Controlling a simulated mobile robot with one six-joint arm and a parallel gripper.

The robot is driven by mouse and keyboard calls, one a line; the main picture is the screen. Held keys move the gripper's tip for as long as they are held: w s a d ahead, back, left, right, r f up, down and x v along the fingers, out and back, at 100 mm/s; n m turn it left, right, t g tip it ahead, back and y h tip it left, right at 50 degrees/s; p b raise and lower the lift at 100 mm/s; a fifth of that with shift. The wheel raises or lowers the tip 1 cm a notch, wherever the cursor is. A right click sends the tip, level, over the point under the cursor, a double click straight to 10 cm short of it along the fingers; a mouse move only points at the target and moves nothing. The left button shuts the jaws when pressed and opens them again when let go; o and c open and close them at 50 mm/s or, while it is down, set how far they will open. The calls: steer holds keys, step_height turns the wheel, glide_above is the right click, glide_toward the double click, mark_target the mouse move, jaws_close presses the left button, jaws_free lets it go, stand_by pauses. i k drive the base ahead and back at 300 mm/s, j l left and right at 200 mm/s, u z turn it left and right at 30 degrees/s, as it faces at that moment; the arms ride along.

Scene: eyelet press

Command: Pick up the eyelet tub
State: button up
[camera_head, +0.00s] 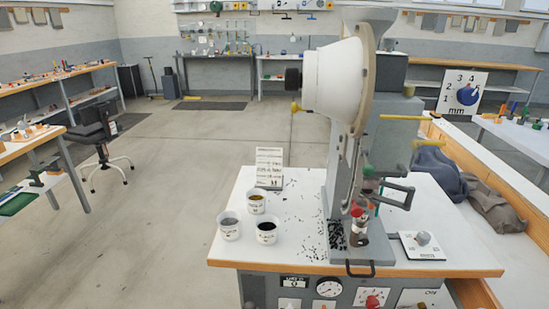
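Three small white tubs stand together on the left of the white bench top. One tub (256,208) stands furthest back and holds something gold-brown. A second tub (229,234) at the left front holds something grey. A third tub (266,238) at the right front holds something dark. All three are upright and apart from the press. Labels on them are too small to read, so I cannot tell which one is the eyelet tub. My gripper is not in view.
The eyelet press (343,150), with a large white cone, stands right of the tubs. A printed card (269,168) stands behind them. Small dark bits are scattered on the bench top (290,245) between tubs and press. The floor (170,200) left of the bench is clear.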

mark_target(256, 198)
steer(key=i+j+u, duration=0.1)
steer(key=j+u, duration=0.15)
steer(key=i+j+u, duration=0.25)
steer(key=k+l+z, duration=0.25)
steer(key=l+z, duration=0.25)
steer(key=i+j+u, duration=0.15)
steer(key=i+j, duration=0.25)
steer(key=j, duration=0.25)
steer(key=i+j+u, duration=0.15)
steer(key=i+j, duration=0.25)
steer(key=j, duration=0.2)
steer(key=i+j+u, duration=0.15)
steer(key=i+j, duration=0.3)
steer(key=j, duration=0.1)
